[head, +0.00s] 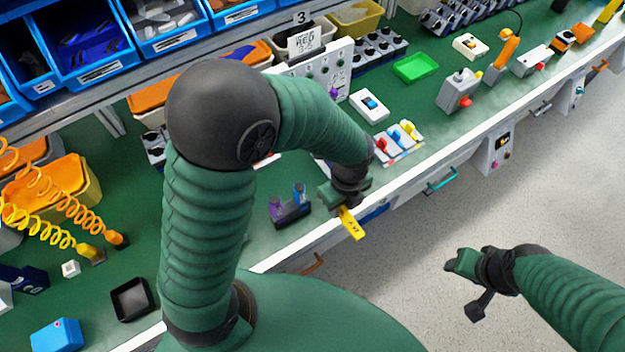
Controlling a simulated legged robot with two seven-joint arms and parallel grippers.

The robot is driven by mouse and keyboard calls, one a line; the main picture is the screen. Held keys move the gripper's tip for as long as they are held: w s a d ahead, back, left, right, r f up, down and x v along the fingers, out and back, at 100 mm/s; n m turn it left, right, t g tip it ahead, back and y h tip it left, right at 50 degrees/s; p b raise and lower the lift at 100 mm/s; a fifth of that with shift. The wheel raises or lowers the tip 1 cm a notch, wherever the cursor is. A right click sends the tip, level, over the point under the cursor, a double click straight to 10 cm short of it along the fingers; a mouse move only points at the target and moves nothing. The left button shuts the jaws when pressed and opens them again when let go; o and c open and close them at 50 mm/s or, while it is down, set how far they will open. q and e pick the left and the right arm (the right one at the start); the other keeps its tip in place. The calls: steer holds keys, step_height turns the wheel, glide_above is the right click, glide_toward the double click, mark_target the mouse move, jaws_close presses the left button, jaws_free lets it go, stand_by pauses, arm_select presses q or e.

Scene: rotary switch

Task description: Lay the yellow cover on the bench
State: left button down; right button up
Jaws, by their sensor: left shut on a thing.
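The yellow cover (351,224) is a small, flat yellow piece with dark markings. My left gripper (345,203) is shut on its upper end, and the cover hangs tilted from the fingers. In the head view it overlaps the front edge of the green bench (262,240); its height above the bench is hard to judge. My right gripper (455,263) is over the floor in front of the bench, well apart from the cover.
A dark holder with purple and blue pieces (292,206) stands left of my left gripper. A panel with red, blue and yellow switches (398,142) lies behind it. A green tray (416,67) is farther back. Bare bench shows around the holder.

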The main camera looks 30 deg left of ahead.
arm_select(q)
steer(key=f, duration=0.1)
steer(key=a+f+b, duration=0.1)
steer(key=a+f, duration=0.1)
steer(key=shift+w+f+b, duration=0.25)
steer(key=shift+f+b, duration=0.05)
steer(key=shift+b, duration=0.1)
glide_above(308, 177)
steer(key=shift+s+d+f+p, duration=0.1)
steer(key=shift+d+f+p, duration=0.1)
steer(key=shift+f+p, duration=0.35)
steer(key=f, duration=0.3)
steer(key=shift+a, duration=0.4)
steer(key=shift+d+f, duration=0.1)
steer(key=shift+f, duration=0.25)
steer(key=shift+w+d, duration=0.2)
arm_select(e)
steer(key=shift+w+a+f, duration=0.1)
steer(key=shift+a+f, duration=0.15)
steer(key=shift+f, duration=0.25)
steer(key=shift+a+f, duration=0.2)
steer(key=shift+f, duration=0.3)
arm_select(q)
steer(key=c, duration=1.5)
jaws_free()
steer(key=o, duration=0.3)
steer(key=shift+a, duration=0.15)
arm_select(e)
steer(key=shift+a, duration=0.2)
steer(key=shift+r, duration=0.1)
